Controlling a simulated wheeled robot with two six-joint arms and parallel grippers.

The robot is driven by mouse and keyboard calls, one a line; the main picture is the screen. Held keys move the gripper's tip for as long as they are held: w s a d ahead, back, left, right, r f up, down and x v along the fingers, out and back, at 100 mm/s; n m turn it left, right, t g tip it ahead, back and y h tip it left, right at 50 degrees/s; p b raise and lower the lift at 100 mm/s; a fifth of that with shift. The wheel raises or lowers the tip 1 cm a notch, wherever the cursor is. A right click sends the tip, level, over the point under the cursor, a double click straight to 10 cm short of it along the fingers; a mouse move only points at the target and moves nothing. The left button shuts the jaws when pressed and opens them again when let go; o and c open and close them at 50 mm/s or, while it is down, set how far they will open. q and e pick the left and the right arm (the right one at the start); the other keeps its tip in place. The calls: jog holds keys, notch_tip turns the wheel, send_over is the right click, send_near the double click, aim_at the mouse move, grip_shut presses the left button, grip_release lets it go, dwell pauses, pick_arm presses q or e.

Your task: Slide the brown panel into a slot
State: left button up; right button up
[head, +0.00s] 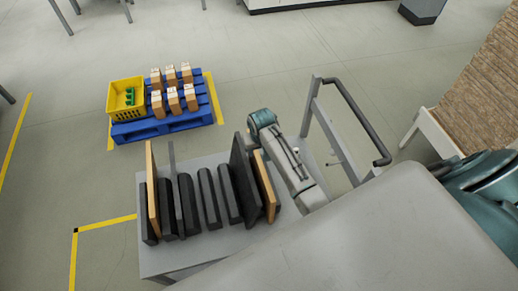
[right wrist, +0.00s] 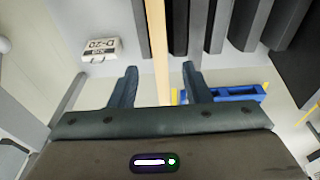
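A tall brown panel (head: 265,185) stands near the right end of a grey rack cart, beside a large dark panel (head: 243,175). A second brown panel (head: 152,190) stands near the left end. Dark dividers (head: 208,198) with slots between them stand in the row. My right gripper (head: 258,132) is at the far end of the right brown panel; its fingertips are mostly hidden in the head view. In the right wrist view, the open fingers (right wrist: 159,72) straddle the brown panel's edge (right wrist: 157,45), with gaps on both sides. My left gripper is not in view.
The cart's grey top (head: 180,262) has bare room at the front. A metal handle frame (head: 350,115) rises to the right. Behind stands a blue pallet (head: 165,128) with a yellow crate (head: 125,98) and several brown boxes.

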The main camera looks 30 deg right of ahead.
jog(key=shift+s+f, duration=0.1)
jog(key=shift+f, duration=0.05)
jog(key=shift+r, duration=0.25)
notch_tip(320, 180, up, 10)
jog(key=s+b, duration=0.2)
jog(key=b, duration=0.1)
jog(key=s+n+t, duration=0.2)
jog(key=s+n, duration=0.1)
jog(key=s, duration=2.5)
notch_tip(320, 180, down, 39)
jog(key=d+g+b, duration=0.2)
jog(key=d+b, duration=0.1)
jog(key=b, duration=0.3)
jog(key=s+f+b, duration=0.4)
jog(key=s+f, duration=1.4)
jog(key=f, duration=0.3)
jog(key=shift+s+d+f+g+b, duration=0.3)
jog(key=shift+d+b, duration=0.1)
jog(key=shift+d, duration=0.05)
